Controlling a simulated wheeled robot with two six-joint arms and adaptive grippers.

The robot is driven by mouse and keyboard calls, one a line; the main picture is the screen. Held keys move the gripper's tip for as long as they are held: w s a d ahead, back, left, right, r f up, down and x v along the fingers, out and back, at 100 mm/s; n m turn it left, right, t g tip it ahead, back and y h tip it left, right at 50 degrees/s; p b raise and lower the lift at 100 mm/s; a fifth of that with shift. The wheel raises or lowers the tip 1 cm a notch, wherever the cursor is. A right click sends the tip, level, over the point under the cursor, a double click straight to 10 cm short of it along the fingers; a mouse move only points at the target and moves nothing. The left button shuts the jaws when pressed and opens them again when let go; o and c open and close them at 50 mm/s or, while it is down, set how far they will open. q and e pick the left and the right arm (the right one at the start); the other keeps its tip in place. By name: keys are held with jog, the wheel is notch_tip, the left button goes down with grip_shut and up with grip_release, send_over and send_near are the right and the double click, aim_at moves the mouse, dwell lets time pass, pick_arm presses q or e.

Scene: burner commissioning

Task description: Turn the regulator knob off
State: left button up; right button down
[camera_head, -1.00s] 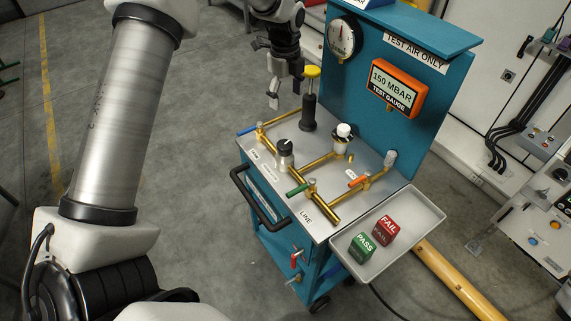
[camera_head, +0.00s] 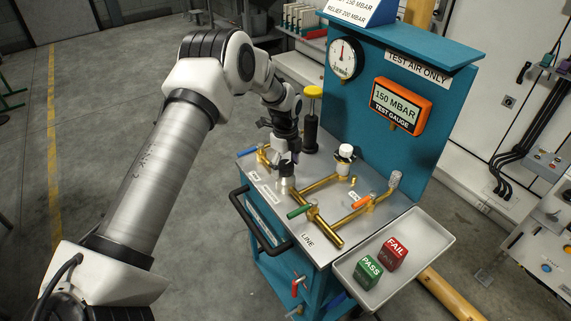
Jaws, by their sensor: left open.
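The regulator (camera_head: 285,184) is a silver body on the brass pipework of the teal cart's grey top. Its black knob is mostly hidden behind my left gripper. My left gripper (camera_head: 285,168) is open and points down over the regulator, with its fingers at the knob. I cannot tell whether the fingers touch it. My right gripper is not in view. The orange test gauge (camera_head: 397,106) reads 150 MBAR, and a round dial (camera_head: 345,58) hangs on the teal panel.
A yellow-topped black pump (camera_head: 311,120) stands behind my gripper. A white-capped fitting (camera_head: 344,158), a green lever (camera_head: 299,212) and an orange lever (camera_head: 362,202) are close by. A tray (camera_head: 427,226) at the right holds green PASS (camera_head: 368,271) and red FAIL (camera_head: 392,253) blocks. A black handle (camera_head: 258,222) edges the cart's left.

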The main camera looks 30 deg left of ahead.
pick_arm(q)
jog(key=shift+s+r, duration=0.1)
jog(key=shift+c, duration=1.3)
jog(key=shift+d+r, duration=0.1)
jog(key=shift+d, duration=0.05)
jog(key=c, duration=0.9)
jog(key=shift+s, duration=0.1)
